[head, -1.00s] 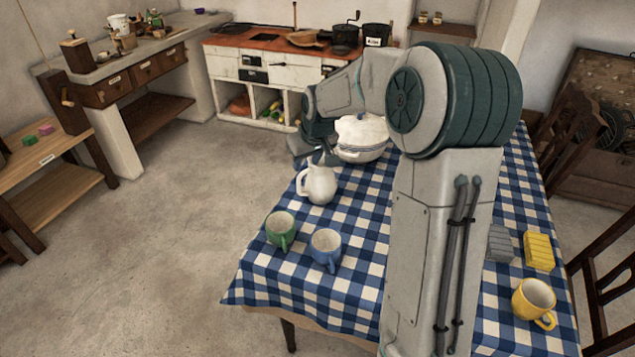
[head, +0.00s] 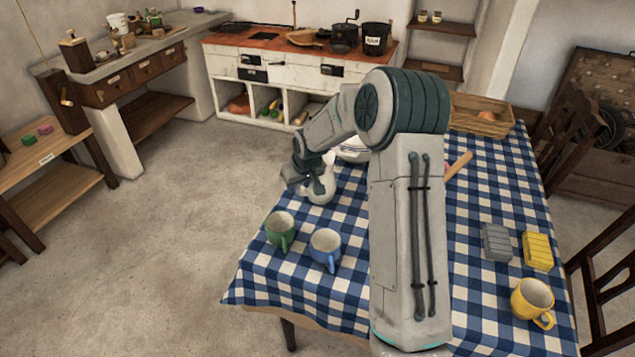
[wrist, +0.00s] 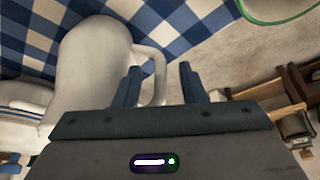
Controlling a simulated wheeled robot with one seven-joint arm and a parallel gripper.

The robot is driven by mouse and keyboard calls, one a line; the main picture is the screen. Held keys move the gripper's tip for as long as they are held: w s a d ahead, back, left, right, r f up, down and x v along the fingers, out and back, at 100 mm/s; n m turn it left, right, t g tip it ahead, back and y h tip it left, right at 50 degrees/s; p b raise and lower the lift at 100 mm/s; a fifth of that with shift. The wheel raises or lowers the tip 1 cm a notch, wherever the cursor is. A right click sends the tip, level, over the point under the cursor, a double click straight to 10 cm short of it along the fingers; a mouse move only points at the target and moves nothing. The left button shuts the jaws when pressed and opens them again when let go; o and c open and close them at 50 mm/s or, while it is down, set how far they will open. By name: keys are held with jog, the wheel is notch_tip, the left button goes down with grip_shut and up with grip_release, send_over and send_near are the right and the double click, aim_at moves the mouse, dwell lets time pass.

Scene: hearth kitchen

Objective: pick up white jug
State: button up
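The white jug (head: 321,193) stands on the checkered table near its left edge, partly hidden by my gripper (head: 306,186). In the wrist view the jug (wrist: 88,70) fills the left of the picture, its handle (wrist: 158,75) on its right side. My gripper (wrist: 158,80) is open. The handle shows between its two fingers, with the left finger overlapping the gap between handle and body. I cannot tell whether either finger touches the jug.
A white tureen with blue bands (head: 352,151) stands just behind the jug, partly hidden by my arm. A green mug (head: 280,229) and a blue mug (head: 326,247) stand in front of it. Grey (head: 496,243) and yellow (head: 537,251) blocks lie right. Floor left of the table is clear.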

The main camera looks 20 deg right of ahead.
jog(key=shift+f, duration=0.1)
grip_shut()
jog(key=shift+w, duration=0.15)
dwell(1.3)
